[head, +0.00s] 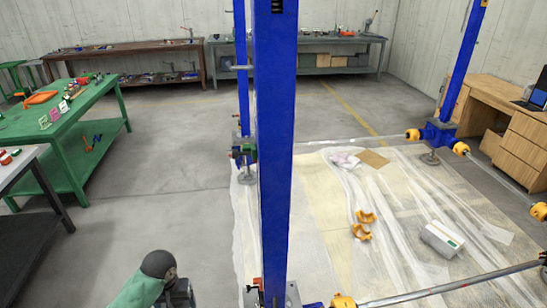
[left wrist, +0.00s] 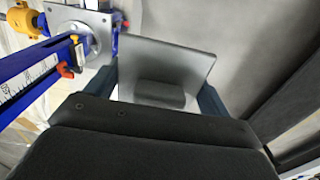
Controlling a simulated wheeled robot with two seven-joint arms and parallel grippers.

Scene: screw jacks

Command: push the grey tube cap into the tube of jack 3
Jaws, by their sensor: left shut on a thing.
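In the left wrist view a grey cap-like piece (left wrist: 190,62), a flat plate with a darker block on it, sits between the dark blue fingers of my left gripper (left wrist: 163,90). The gripper is shut on it. In the head view only the dark wrist of my left arm shows at the bottom edge; the fingers and cap are out of sight there. A tall blue jack column (head: 272,150) stands just right of that arm. A blue jack part with a white scale (left wrist: 28,82) and a grey plate (left wrist: 92,28) shows at upper left in the wrist view. No jack number is readable. My right gripper is out of view.
More blue columns stand behind (head: 242,65) and at right (head: 464,55), joined by metal bars. A green workbench (head: 95,102) stands left. The floor between is clear.

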